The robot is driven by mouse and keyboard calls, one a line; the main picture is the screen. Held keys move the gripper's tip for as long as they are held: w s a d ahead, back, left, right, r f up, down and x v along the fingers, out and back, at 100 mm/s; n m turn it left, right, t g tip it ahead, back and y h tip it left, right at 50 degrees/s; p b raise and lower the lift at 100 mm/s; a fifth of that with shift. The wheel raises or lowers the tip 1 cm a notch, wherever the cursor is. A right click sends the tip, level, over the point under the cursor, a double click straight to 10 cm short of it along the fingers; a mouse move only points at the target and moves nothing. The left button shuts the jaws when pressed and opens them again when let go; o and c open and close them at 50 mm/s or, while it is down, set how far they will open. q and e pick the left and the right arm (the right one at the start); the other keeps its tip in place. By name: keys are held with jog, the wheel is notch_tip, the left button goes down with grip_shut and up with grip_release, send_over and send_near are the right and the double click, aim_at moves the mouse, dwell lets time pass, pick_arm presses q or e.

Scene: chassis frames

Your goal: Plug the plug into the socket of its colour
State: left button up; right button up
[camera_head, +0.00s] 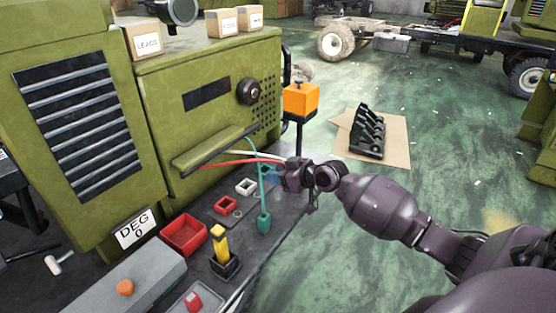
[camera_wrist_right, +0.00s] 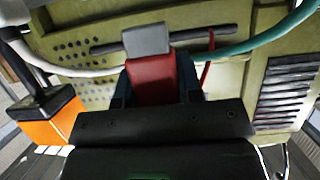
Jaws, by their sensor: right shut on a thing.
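My right gripper (camera_head: 274,177) is shut on the red plug (camera_wrist_right: 151,82), which shows a grey end in the right wrist view. In the head view the plug is mostly hidden by the gripper, and a red cable (camera_head: 235,161) runs to it from the green cabinet. The gripper is above the bench, to the right of the red square socket (camera_head: 226,206) and the white square socket (camera_head: 246,187). A teal plug (camera_head: 263,222) stands on the bench in front of the gripper, on a teal cable. My left gripper is not in view.
A red bin (camera_head: 184,234), a yellow-handled item in a black holder (camera_head: 223,262) and a grey box (camera_head: 130,284) occupy the near bench. An orange box (camera_head: 300,99) stands beyond the gripper. White and teal cables cross near the gripper.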

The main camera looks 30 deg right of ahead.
notch_tip(320, 180, down, 7)
jog(key=shift+r+b, duration=0.15)
jog(key=shift+b, duration=0.55)
jog(key=shift+f, duration=0.55)
jog(key=shift+f+b, duration=0.2)
jog(key=shift+b, duration=0.1)
jog(key=o, duration=0.9)
